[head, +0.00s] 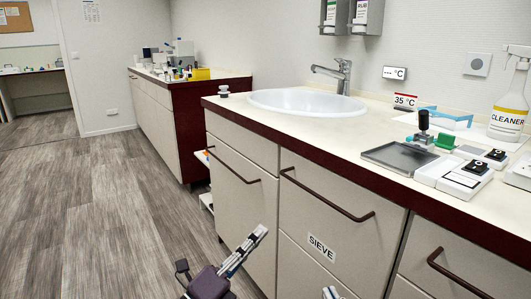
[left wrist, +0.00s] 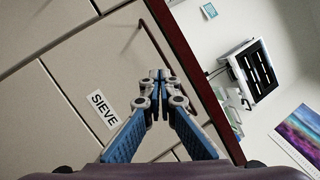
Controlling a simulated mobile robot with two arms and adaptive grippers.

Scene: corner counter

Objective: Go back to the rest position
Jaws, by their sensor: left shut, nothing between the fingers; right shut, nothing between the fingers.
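My left gripper (head: 262,231) is low in front of the cabinet, over the floor's edge, with its fingers together and nothing between them. In the left wrist view its blue-padded fingers (left wrist: 160,76) meet at the tips, with cabinet fronts behind them. My right gripper (head: 330,292) shows only as a small tip at the bottom edge of the head view. It is shut, and most of it is out of frame. Both are below the counter top and apart from everything on it.
The counter (head: 385,135) with its dark red edge holds a sink (head: 306,103), a grey tray (head: 400,157), small boxes and a cleaner bottle (head: 508,105). Drawer handles (head: 325,200) stick out from the cabinet near the grippers. The wood floor (head: 90,215) at left is clear.

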